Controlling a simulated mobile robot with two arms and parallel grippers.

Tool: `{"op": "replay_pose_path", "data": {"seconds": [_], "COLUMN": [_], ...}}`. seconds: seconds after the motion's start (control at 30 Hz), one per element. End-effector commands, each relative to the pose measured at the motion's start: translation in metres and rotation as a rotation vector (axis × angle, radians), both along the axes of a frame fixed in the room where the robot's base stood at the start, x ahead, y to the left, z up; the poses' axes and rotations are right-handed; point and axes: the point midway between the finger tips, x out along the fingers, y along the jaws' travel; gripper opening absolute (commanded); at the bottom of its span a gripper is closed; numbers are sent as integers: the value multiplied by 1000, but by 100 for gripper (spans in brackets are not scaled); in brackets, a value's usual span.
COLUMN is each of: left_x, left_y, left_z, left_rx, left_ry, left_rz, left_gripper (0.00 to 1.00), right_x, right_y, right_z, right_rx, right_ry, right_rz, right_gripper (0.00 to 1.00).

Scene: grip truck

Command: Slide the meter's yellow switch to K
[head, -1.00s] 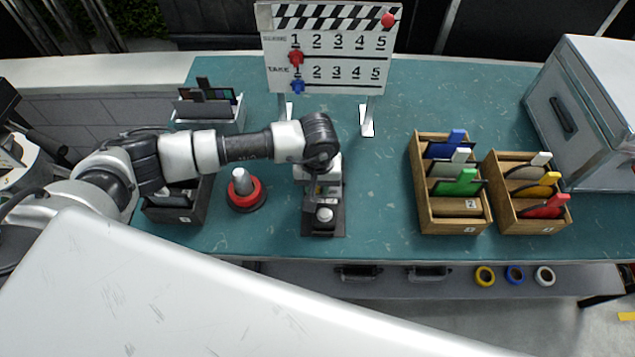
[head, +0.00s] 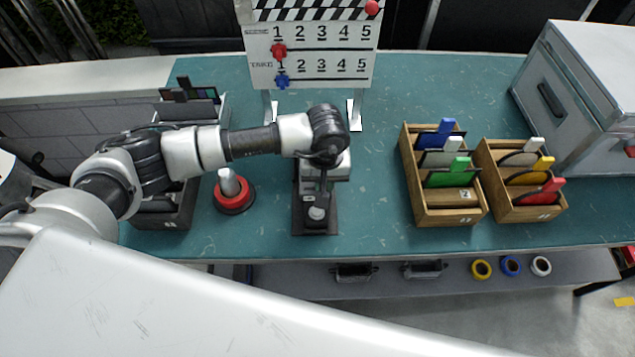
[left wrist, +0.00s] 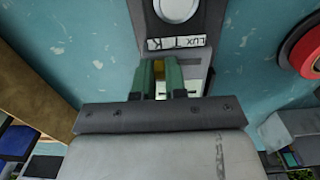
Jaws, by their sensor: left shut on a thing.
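The meter (head: 308,226) is a dark, narrow device with a round pale dome, standing on the teal table in the head view, partly under my left gripper (head: 325,176). In the left wrist view the meter (left wrist: 208,25) has a white label (left wrist: 176,43) reading LUX and K, seen upside down. The green fingertips of my left gripper (left wrist: 158,77) are shut on the yellow switch (left wrist: 158,68). The switch sits just below the K end of the label, with a pale opening to its right. My right gripper is not in view.
A red-ringed knob (head: 234,199) stands left of the meter, beside a dark bin (head: 170,219). A clapper board (head: 312,60) stands behind. Wooden boxes (head: 450,216) with coloured cards and a metal case (head: 585,90) are at right. The table between meter and boxes is clear.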

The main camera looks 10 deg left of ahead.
Motion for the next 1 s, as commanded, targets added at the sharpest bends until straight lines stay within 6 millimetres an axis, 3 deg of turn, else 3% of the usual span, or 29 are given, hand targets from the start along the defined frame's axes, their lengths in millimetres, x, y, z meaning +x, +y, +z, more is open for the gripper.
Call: {"op": "replay_pose_path", "data": {"seconds": [0.07,0.1,0.27,0.67,1.0], "left_x": [0,0,0,1,1], "left_y": [-2,-2,-2,-1,-2], "left_z": [1,1,1,9,73], "left_rx": [-5,-5,-4,-3,-3], "left_ry": [-1,-2,-1,-3,-6], "left_rz": [-3,-4,-3,-3,-5], "left_gripper": [0,14,38,38,38], "right_x": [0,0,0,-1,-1], "right_y": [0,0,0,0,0], "right_z": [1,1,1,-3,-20], "right_rx": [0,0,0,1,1], "right_ry": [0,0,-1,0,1], "right_rz": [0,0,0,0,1], "right_gripper": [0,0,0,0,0]}}
